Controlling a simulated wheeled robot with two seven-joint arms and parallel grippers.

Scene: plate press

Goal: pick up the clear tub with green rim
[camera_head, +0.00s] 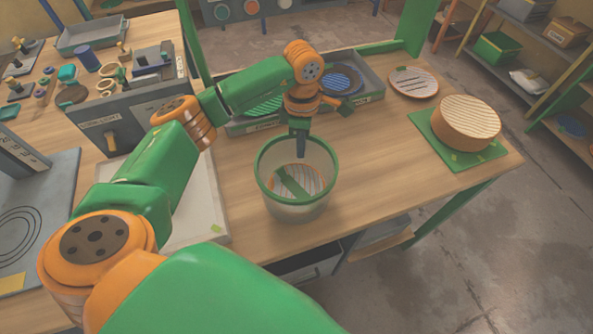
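The clear tub with green rim (293,212) stands upright near the front edge of the wooden table. A striped round piece and a green strip show in it or through its wall. My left arm reaches over from the left, and its gripper (301,152) points down at the tub's far rim. A dark narrow finger overlaps the far rim and the opening. I cannot tell whether it touches the rim, or how far apart the fingers are. My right gripper is out of view.
A grey tray (373,88) with round plates lies behind the tub. A striped disc (413,82) lies at the back right. A thick orange round block with a striped top (467,119) sits on a green mat (437,137). The table right of the tub is clear.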

